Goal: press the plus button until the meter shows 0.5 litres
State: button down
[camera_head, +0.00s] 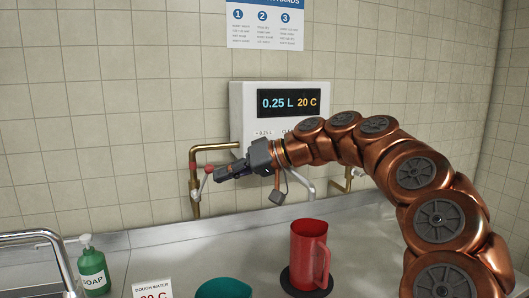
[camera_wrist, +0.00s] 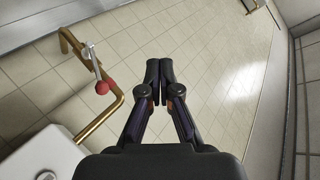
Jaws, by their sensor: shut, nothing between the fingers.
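The white water meter (camera_head: 238,118) is fixed to the tiled wall in the head view. Its dark display (camera_head: 289,103) reads 0.25 L and 20 C. Small print sits below the display, with "+ 0.25 L" partly legible; the buttons under it are hidden behind my arm. My gripper (camera_head: 218,176) is shut and empty, in front of the meter's lower left and pointing left. In the wrist view my gripper (camera_wrist: 160,66) has its fingertips together. A white casing, probably the meter (camera_wrist: 42,150), shows at the lower left with a small round grey part on it.
A copper pipe (camera_head: 195,170) with a red-knobbed lever (camera_head: 209,169) is close to my fingertips. A red jug (camera_head: 309,250) stands on a dark round base below. A green soap bottle (camera_head: 92,268), a teal bowl (camera_head: 223,289) and a dough water card (camera_head: 152,289) are at the front left.

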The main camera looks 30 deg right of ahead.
jog(key=w+d+r+m+t+h+b, duration=0.1)
jog(key=d+t, duration=0.3)
jog(key=d, duration=1.3)
jog(key=shift+d+m+t, duration=0.4)
jog(key=shift+m, duration=0.3)
jog(key=shift+w+r, duration=0.1)
jog(key=shift+w, duration=0.05)
jog(key=w+d+p, duration=0.2)
jog(key=w+p, duration=0.3)
jog(key=w, duration=0.3)
jog(key=shift+w, duration=0.2)
jog(key=shift+w+d+p, duration=0.1)
jog(key=shift+w+p, duration=0.1)
jog(key=shift+p, duration=0.1)
jog(key=shift+w, duration=0.25)
